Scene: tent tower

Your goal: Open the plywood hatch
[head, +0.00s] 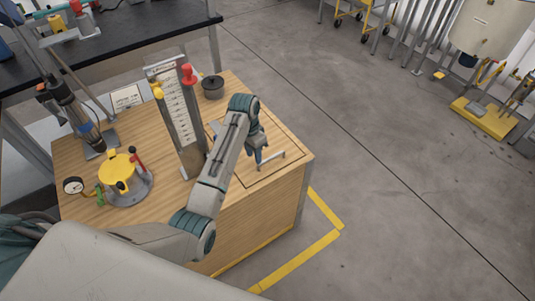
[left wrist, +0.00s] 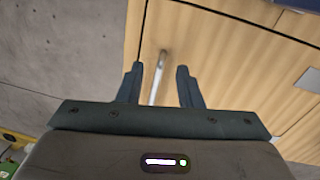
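The plywood hatch (head: 281,143) is a panel outlined in the top of a wooden cabinet, at its right end, and looks closed and flush. A pale metal bar handle (head: 273,159) sits near its front edge. In the left wrist view the handle (left wrist: 160,72) runs between the two fingers, with wood (left wrist: 215,45) beyond. My left gripper (head: 260,157) is over the hatch beside the handle; its fingers (left wrist: 158,82) are apart and not closed on it. Whether they touch it, I cannot tell. My left forearm hides the hatch's left part. My right gripper is not in view.
On the cabinet top (head: 75,150) stand a tall labelled board (head: 180,115), a dark round pot (head: 212,87), a yellow-capped fitting (head: 120,172) and a gauge (head: 73,186). A black bench (head: 140,30) is behind. The floor (head: 390,170) at right is clear.

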